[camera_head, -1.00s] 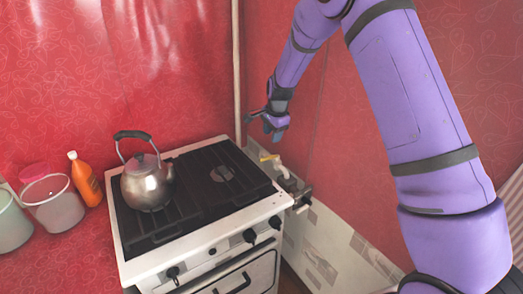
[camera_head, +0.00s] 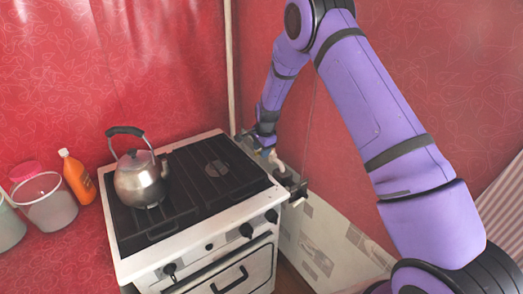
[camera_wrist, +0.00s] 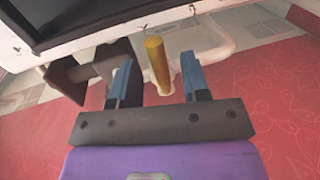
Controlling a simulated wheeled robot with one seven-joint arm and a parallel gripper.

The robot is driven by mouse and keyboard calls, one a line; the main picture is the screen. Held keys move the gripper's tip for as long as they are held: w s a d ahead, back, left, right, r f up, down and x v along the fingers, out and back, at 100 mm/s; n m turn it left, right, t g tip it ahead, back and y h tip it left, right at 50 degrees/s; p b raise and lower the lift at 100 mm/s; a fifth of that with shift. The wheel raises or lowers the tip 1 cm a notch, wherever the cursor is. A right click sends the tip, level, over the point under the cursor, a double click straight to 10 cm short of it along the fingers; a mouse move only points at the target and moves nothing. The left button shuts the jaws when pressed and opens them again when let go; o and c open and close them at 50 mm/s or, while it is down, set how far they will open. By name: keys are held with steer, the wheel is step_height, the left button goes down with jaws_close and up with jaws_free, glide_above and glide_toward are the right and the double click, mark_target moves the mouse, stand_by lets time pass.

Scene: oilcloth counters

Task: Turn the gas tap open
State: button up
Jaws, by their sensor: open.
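The gas tap's yellow handle (camera_wrist: 157,64) stands in the wrist view between the two blue fingers of my gripper (camera_wrist: 158,82). The fingers are open, with a gap on both sides of the handle. The handle joins a pale pipe (camera_wrist: 222,42) beside the stove. In the head view my gripper (camera_head: 262,146) is at the stove's back right corner, over the tap. There it hides most of the yellow handle, and the pale pipe (camera_head: 273,160) shows just below it.
The white stove (camera_head: 190,240) stands left of the tap, with a metal kettle (camera_head: 140,180) on its left burner. A dark fitting (camera_wrist: 90,72) sits close to the left finger. An orange bottle (camera_head: 78,178) and buckets (camera_head: 48,204) stand further left. Red walls close in behind and right.

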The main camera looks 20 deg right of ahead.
steer(key=shift+f, duration=0.15)
jaws_close()
